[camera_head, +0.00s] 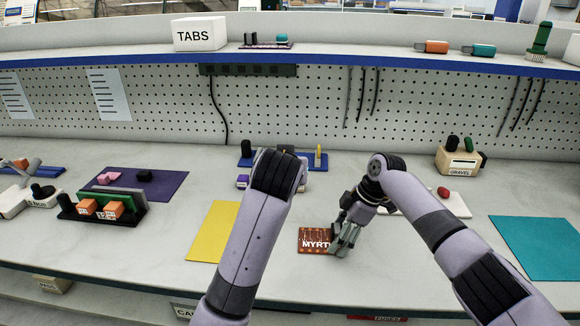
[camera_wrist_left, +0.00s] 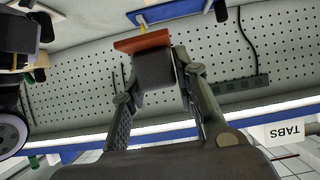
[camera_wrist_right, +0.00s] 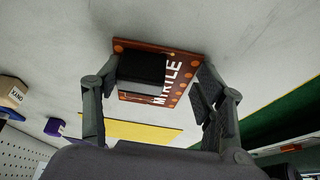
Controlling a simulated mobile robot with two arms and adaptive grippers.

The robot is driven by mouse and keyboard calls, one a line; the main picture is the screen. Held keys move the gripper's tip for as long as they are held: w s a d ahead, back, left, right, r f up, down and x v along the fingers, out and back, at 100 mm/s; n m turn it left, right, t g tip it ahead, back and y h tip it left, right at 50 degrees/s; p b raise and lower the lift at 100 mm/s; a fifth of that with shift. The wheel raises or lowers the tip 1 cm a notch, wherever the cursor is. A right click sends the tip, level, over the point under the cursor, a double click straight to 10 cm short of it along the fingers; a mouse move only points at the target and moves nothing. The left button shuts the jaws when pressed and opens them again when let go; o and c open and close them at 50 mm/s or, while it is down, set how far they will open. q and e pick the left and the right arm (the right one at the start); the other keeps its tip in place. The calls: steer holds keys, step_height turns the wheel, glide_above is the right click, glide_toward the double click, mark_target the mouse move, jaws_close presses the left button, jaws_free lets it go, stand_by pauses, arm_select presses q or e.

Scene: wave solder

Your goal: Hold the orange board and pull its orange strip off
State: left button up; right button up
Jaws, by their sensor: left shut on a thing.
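The orange board (camera_head: 312,237) with white lettering lies flat on the bench, under my right gripper (camera_head: 343,238). In the right wrist view the board (camera_wrist_right: 182,72) carries a black block (camera_wrist_right: 142,68); the fingers stand apart on either side of it, with a gap on the right. In the left wrist view my left gripper (camera_wrist_left: 157,66) is shut on a dark block (camera_wrist_left: 154,70) with the orange strip (camera_wrist_left: 142,42) across its end, held clear of the board. In the head view my left arm hides most of its gripper.
A yellow mat (camera_head: 206,240) lies left of the board and a teal mat (camera_head: 540,248) at the right. A blue tray (camera_head: 318,165) stands behind my left arm. A rack (camera_head: 122,210) with orange blocks stands at the left. A GRAVEL box (camera_head: 458,163) is at back right.

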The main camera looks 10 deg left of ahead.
steer(key=o, duration=0.5)
steer(key=shift+f, duration=0.1)
steer(key=v, duration=1.2)
